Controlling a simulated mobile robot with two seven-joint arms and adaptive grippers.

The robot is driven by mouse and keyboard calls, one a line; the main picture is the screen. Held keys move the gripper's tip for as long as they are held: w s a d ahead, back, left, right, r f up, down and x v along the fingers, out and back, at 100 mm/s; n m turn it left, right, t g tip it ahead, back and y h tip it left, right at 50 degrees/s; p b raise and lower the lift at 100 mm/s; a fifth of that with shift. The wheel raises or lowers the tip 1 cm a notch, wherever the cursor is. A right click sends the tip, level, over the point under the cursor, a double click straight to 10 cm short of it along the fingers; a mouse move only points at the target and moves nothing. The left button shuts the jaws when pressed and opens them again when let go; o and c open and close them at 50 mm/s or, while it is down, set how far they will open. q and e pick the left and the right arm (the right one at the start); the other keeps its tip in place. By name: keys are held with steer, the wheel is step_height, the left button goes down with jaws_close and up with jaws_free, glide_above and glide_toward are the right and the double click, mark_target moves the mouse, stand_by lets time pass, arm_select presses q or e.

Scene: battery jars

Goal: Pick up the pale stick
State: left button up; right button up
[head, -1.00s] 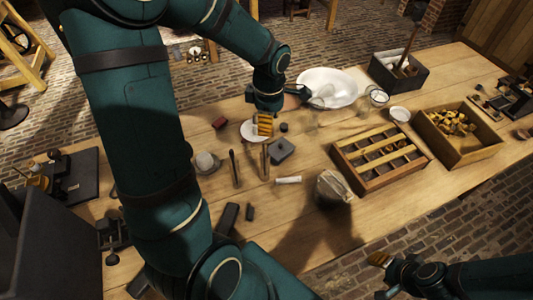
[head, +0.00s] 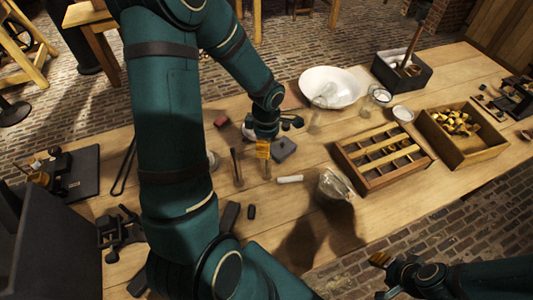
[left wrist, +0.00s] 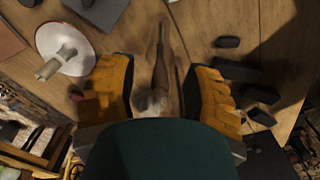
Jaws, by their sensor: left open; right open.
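A short white rod (head: 290,179) lies flat to the right. My right gripper (head: 380,260) is open and empty, out past the table's front edge.
A glass jar (head: 334,186), a divided wooden tray (head: 372,182) and a white basin (head: 345,82) stand farther right. A white saucer (left wrist: 82,63) lies at upper left in the left wrist view.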

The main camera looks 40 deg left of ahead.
arm_select(q)
jaws_close()
steer(key=shift+r, duration=0.15)
